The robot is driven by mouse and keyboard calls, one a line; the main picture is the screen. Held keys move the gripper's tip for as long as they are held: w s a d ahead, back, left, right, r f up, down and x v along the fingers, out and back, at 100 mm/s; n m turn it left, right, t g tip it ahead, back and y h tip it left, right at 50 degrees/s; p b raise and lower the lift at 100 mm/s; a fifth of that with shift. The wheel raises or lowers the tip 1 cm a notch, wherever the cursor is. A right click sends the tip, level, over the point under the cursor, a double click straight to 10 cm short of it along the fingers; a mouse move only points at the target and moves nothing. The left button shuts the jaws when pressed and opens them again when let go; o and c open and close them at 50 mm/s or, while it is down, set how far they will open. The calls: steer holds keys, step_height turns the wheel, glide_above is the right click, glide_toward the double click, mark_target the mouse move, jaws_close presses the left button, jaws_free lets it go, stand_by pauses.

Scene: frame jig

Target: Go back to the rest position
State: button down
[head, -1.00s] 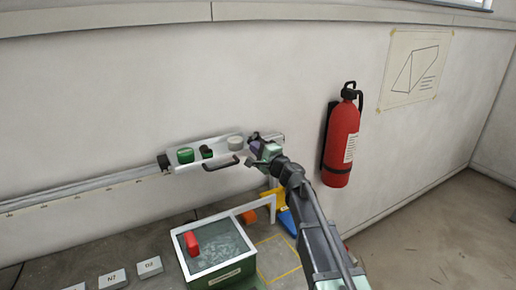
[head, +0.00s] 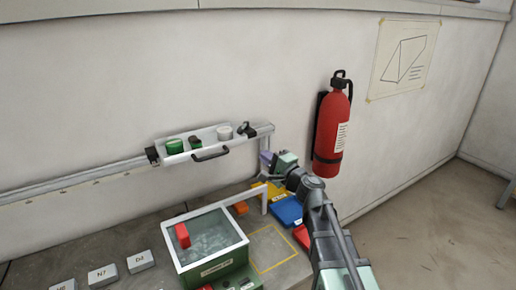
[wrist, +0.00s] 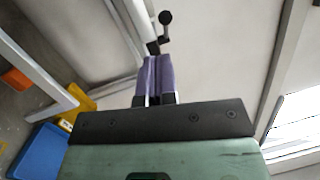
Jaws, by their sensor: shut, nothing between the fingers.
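My gripper (head: 266,157) shows in the head view at the right end of the wall shelf, a little below it and apart from the shelf's items. In the wrist view its two purple fingers (wrist: 155,75) are pressed together with nothing between them. My arm reaches up from the lower right of the head view.
A white shelf (head: 207,152) with a dark handle holds green and white round items on a wall rail (head: 75,178). Below are a glass-topped green box (head: 225,268), a blue tray (head: 286,210) and a yellow tray (head: 278,190). A red extinguisher (head: 331,130) hangs to the right.

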steer(key=s+a+f+n+g, duration=0.3)
steer(key=s+f+n+g, duration=0.5)
steer(key=s+d+f+n+g+h, duration=0.2)
steer(key=s+d+f+g+h, duration=0.1)
steer(key=s+d+f+h, duration=0.3)
steer(key=s+d+f+n+g+h, duration=0.2)
steer(key=s+d+f+g+h, duration=0.2)
steer(key=s, duration=0.6)
steer(key=shift+d+f+g+h, duration=0.3)
steer(key=shift+d+f+h, duration=0.6)
steer(key=shift+d, duration=0.1)
